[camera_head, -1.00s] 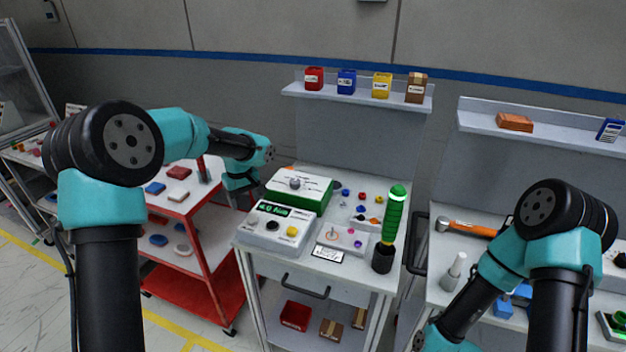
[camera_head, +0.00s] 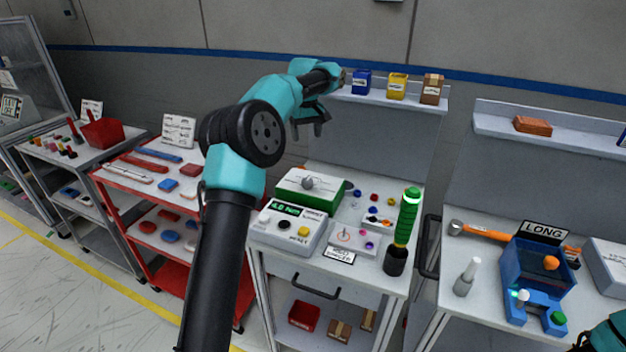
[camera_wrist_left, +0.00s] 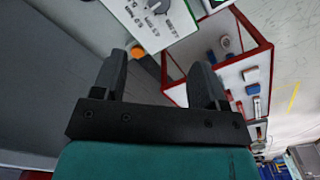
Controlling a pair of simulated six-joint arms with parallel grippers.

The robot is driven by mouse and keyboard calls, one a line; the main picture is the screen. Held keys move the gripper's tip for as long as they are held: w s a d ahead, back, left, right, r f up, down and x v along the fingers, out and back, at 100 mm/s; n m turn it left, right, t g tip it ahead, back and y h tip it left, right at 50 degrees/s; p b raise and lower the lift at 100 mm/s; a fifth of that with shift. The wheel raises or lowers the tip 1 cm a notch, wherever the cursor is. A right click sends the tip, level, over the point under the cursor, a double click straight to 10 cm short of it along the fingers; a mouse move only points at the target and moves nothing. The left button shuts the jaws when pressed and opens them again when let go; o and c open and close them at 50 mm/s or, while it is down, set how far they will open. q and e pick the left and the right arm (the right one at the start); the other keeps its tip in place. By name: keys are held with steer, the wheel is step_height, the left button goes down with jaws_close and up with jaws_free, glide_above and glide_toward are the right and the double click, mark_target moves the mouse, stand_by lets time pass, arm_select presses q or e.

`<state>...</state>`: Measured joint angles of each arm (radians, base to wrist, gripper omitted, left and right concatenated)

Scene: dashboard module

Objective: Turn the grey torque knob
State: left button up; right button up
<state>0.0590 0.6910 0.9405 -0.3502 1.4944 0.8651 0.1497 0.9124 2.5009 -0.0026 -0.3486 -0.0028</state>
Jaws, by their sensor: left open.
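The grey torque knob (camera_head: 308,183) sits on top of a white and green box (camera_head: 326,194) at the back left of the middle bench. In the left wrist view the grey knob (camera_wrist_left: 157,7) shows at the top edge, with printed labels beside it on the white panel. My left gripper (camera_head: 308,130) is open and empty, raised above the box and apart from the knob. Its two dark fingers (camera_wrist_left: 160,68) show spread in the left wrist view. My right gripper is out of view; only a bit of my right arm shows at the bottom right corner.
A box with a green display (camera_head: 282,222) stands in front of the knob box. A green-handled tool (camera_head: 407,222) stands upright at the bench's right. The shelf above holds a blue box (camera_head: 361,82), a yellow box (camera_head: 397,86) and a brown box (camera_head: 431,89).

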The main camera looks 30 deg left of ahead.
mark_target(307, 181)
arm_select(q)
step_height(307, 181, down, 18)
steer(key=shift+r, duration=0.25)
stand_by(0.6)
steer(key=c, duration=0.9)
